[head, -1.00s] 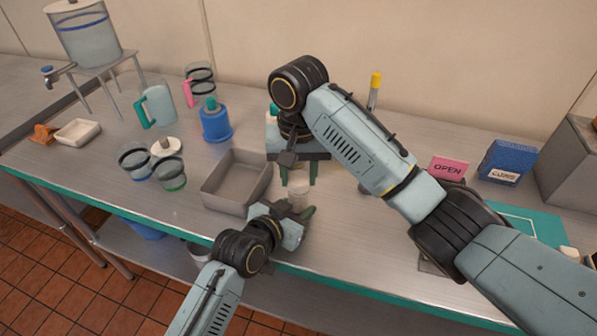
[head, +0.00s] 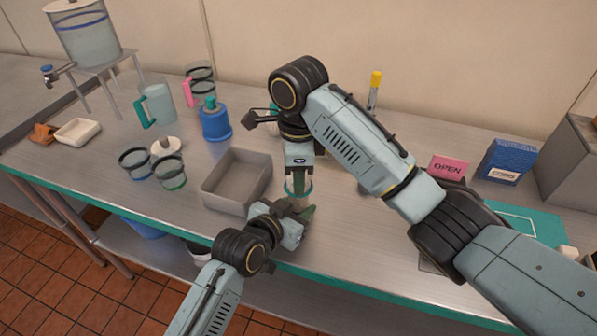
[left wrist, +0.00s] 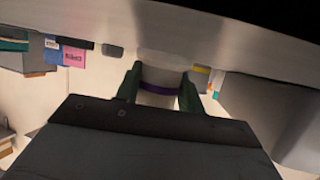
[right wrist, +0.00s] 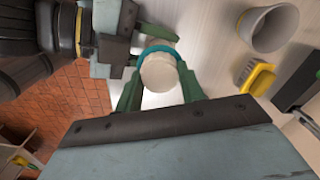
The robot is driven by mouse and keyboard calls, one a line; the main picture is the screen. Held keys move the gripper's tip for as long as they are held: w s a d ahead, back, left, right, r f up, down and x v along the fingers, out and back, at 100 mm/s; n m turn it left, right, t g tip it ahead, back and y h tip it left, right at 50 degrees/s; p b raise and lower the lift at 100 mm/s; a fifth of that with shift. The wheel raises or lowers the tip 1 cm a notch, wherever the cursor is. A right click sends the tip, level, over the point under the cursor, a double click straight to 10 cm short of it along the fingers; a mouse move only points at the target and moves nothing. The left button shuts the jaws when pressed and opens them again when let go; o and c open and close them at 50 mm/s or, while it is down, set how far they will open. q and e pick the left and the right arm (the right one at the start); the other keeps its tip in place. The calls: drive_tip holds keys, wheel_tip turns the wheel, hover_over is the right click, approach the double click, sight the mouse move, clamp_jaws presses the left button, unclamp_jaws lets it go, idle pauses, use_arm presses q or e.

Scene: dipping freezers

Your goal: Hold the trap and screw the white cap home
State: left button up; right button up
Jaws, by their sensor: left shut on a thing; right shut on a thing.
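My left gripper (head: 297,208) is shut on the trap near the table's front edge. In the left wrist view the trap (left wrist: 160,78) is a pale cylinder with a purple band, between the green fingers (left wrist: 160,88). My right gripper (head: 299,190) is above it, pointing down and shut on the white cap. In the right wrist view the round white cap (right wrist: 158,74) sits between the green fingers (right wrist: 158,88), with a teal band beside it. The left gripper (right wrist: 122,45) shows close by. The fingers hide most of the trap in the head view; I cannot tell how far the cap is seated.
A grey bin (head: 236,180) stands just left of the grippers. Two cups (head: 170,172), a blue bottle (head: 215,122) and a teal-handled jug (head: 157,103) are farther left. A pink OPEN sign (head: 447,168) and a blue box (head: 507,160) are at the right.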

drive_tip(key=shift+m, duration=0.5)
drive_tip(key=o, duration=1.2)
drive_tip(key=shift+c, duration=0.2)
wheel_tip(320, 180, up, 12)
use_arm(q)
drive_tip(key=o, duration=1.1)
